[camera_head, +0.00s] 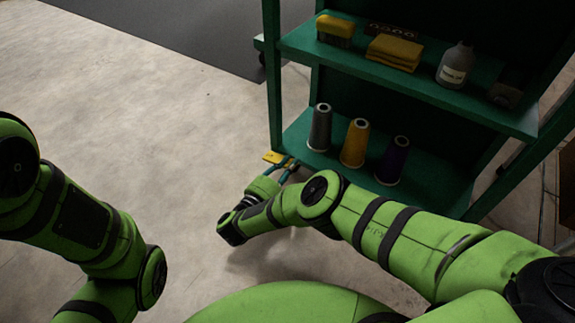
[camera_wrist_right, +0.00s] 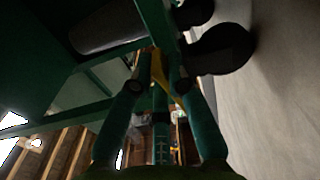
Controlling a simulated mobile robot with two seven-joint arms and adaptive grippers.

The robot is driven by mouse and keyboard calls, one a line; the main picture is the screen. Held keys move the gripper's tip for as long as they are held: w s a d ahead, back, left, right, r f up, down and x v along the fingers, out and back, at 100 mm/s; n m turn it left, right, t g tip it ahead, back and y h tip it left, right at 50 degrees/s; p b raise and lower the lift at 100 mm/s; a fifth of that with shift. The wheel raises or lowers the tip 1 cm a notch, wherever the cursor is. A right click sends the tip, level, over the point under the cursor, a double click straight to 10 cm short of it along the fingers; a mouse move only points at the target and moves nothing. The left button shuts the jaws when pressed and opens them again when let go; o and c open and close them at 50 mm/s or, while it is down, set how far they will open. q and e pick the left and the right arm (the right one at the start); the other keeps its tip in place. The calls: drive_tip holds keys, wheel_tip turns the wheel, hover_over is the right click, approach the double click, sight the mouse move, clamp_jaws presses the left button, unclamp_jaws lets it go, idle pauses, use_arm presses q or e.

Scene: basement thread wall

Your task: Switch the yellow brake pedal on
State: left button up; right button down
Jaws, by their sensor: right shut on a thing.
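The yellow brake pedal (camera_head: 272,157) sits low at the front left foot of the green shelf unit, near the floor. My right gripper (camera_head: 285,166) reaches it from the front, with its teal fingers at the pedal. In the right wrist view the fingers (camera_wrist_right: 160,83) close around the yellow pedal (camera_wrist_right: 158,66), which shows between and just beyond the tips. Its lower part is partly hidden by the fingers. My left arm comes in from the left, but its gripper does not show.
The green shelf unit (camera_head: 405,86) holds a grey thread cone (camera_head: 320,128), a yellow one (camera_head: 355,144) and a dark purple one (camera_head: 393,161) on its lower shelf. A dark caster wheel (camera_wrist_right: 222,48) is close to the fingers. The floor at left is clear.

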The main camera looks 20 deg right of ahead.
drive_tip(key=m, duration=0.1)
drive_tip(key=f+m, duration=0.1)
drive_tip(key=m, duration=0.1)
drive_tip(key=m+b, duration=0.1)
drive_tip(key=m, duration=0.1)
drive_tip(key=shift+s+d+f, duration=0.1)
drive_tip(key=shift+s+f, duration=0.1)
drive_tip(key=shift+f, duration=0.1)
drive_tip(key=c, duration=1.2)
unclamp_jaws()
drive_tip(key=shift+v, duration=3.75)
drive_tip(key=shift+r, duration=0.15)
